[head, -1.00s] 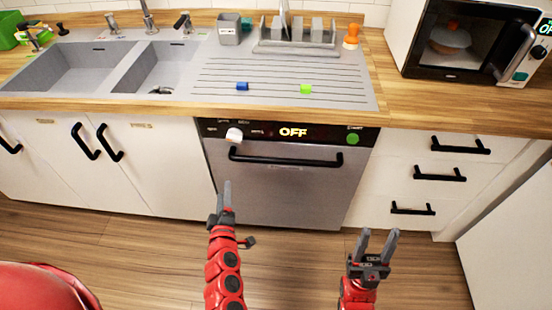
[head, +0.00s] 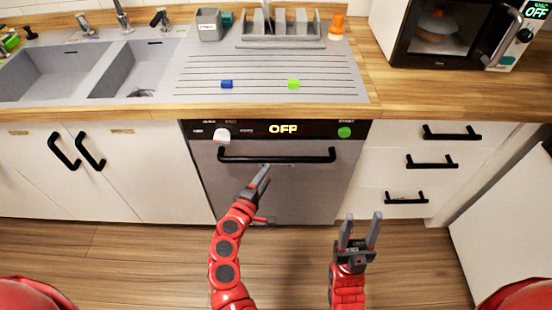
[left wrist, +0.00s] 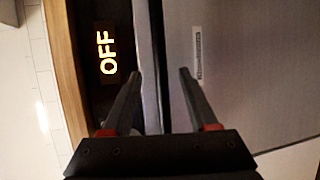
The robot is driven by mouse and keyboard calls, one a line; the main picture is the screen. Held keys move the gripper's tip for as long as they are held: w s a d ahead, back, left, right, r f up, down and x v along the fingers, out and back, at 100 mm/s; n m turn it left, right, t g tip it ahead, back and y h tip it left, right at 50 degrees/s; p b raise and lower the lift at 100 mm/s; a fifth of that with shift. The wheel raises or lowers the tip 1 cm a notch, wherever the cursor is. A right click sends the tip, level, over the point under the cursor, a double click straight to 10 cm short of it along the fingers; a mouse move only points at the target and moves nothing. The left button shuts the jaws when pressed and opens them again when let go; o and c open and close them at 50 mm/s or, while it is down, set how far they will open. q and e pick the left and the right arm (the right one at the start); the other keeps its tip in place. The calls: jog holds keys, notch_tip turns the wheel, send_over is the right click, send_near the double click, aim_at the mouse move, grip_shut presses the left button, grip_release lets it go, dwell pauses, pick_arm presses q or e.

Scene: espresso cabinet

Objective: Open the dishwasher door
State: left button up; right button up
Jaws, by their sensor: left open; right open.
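The dishwasher (head: 310,190) has a grey front door, which is shut. Its long black bar handle (head: 300,158) runs across the top of the door. My left gripper (head: 264,172) points up at the door just below the handle's middle. In the left wrist view my left gripper (left wrist: 160,73) is open, and the dark handle bar (left wrist: 158,45) appears between its fingers. I cannot tell whether they touch.
The control panel (head: 255,130) shows "OFF", with a white knob (head: 221,134) and a green button (head: 345,132). White drawers (head: 420,160) stand to the right. The wooden counter edge (head: 150,109) overhangs above. The floor in front is clear.

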aim_at(276, 161)
pick_arm(q)
jog(key=x, duration=0.9)
jog(key=shift+w+f, duration=0.15)
jog(key=shift+c, duration=0.2)
grip_shut()
jog(key=shift+f, duration=0.1)
dwell(0.9)
